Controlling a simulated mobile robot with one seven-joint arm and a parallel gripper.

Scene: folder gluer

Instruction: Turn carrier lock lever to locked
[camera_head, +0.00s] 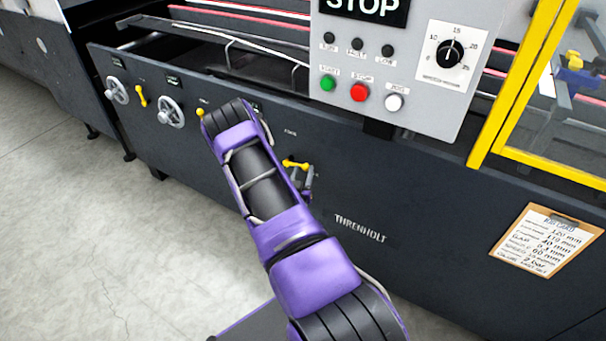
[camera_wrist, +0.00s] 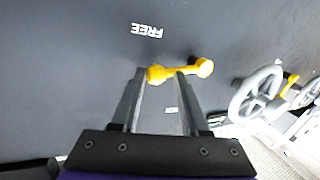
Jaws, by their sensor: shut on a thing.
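An upside-down "FREE" label (camera_wrist: 147,30) is above the lever in this view. A smaller label (camera_wrist: 171,110) between the fingers is too small to read.
Grey handwheels (camera_head: 170,112) and another yellow lever (camera_head: 140,95) are to the left on the panel. A control box (camera_head: 430,95) juts out above, and a clipboard (camera_head: 547,240) hangs at the right. Floor is clear at left.

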